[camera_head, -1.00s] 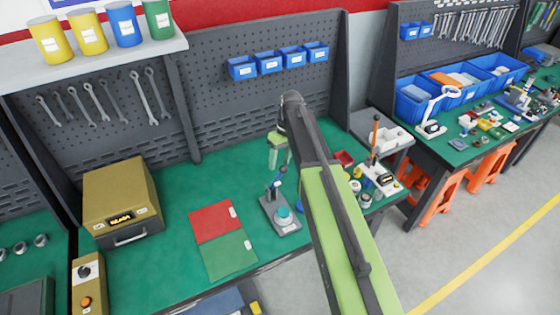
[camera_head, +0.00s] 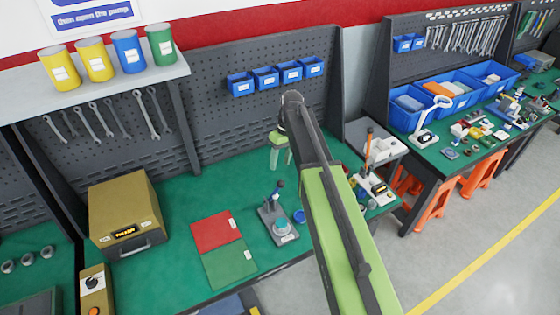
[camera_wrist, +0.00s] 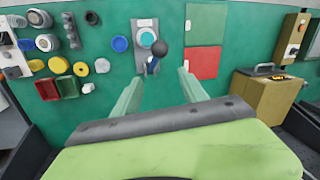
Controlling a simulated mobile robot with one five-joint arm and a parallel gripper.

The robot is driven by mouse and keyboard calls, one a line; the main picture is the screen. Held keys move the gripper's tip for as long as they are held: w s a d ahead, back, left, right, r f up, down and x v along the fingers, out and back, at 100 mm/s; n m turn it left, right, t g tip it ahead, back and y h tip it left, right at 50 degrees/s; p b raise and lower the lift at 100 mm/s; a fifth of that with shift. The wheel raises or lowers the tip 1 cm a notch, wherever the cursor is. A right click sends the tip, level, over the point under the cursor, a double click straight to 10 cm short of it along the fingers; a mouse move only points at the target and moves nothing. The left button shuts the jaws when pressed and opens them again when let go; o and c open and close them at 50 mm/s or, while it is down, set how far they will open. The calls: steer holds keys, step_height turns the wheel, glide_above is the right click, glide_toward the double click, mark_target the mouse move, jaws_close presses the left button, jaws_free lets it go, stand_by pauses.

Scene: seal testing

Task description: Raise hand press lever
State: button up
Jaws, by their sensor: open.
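The hand press (camera_head: 285,238) stands on the green bench, with a grey base and a round teal pad. Its lever ends in a dark ball knob (camera_head: 280,184), which stands up above the base. In the wrist view the press (camera_wrist: 146,27) is at upper middle, and the dark knob (camera_wrist: 162,51) shows in line with the gap between my fingers, beyond their tips. My gripper (camera_head: 280,158) is open and empty, its pale green fingers pointing down behind the knob in the head view. It also shows in the wrist view (camera_wrist: 158,84). I see no contact with the lever.
Red (camera_head: 215,230) and green (camera_head: 230,263) mats lie left of the press, with a tan box (camera_head: 125,205) farther left. A device with an orange-tipped lever (camera_head: 369,140) stands right of my arm. Several small parts, including a yellow ring (camera_wrist: 58,65), lie left of the press in the wrist view.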

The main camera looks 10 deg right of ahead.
steer(key=s+f+m+b, duration=0.1)
steer(key=s+f+b, duration=0.2)
steer(key=s+d+f+m+b, duration=0.1)
steer(key=s+f+b, duration=0.2)
steer(key=f+b, duration=0.1)
steer(key=s+f+h+b, duration=0.1)
steer(key=s+f+b, duration=0.2)
steer(key=f+b, duration=0.1)
steer(key=shift+s+d+f+m+t, duration=0.1)
steer(key=shift+s+d+m+t, duration=0.2)
steer(key=shift+m, duration=0.1)
steer(key=c, duration=1)
steer(key=s+f+m+b, duration=0.1)
steer(key=s+f+b, duration=0.1)
steer(key=f+b, duration=0.1)
steer(key=s+d+f+m+b, duration=0.1)
steer(key=s+f+b, duration=0.2)
steer(key=f+b, duration=0.1)
steer(key=s+f+h+b, duration=0.1)
steer(key=s+f+b, duration=0.2)
steer(key=f+b, duration=0.1)
steer(key=shift+d+f+m, duration=0.3)
steer(key=shift+m, duration=0.1)
jaws_close()
steer(key=shift+s, duration=0.1)
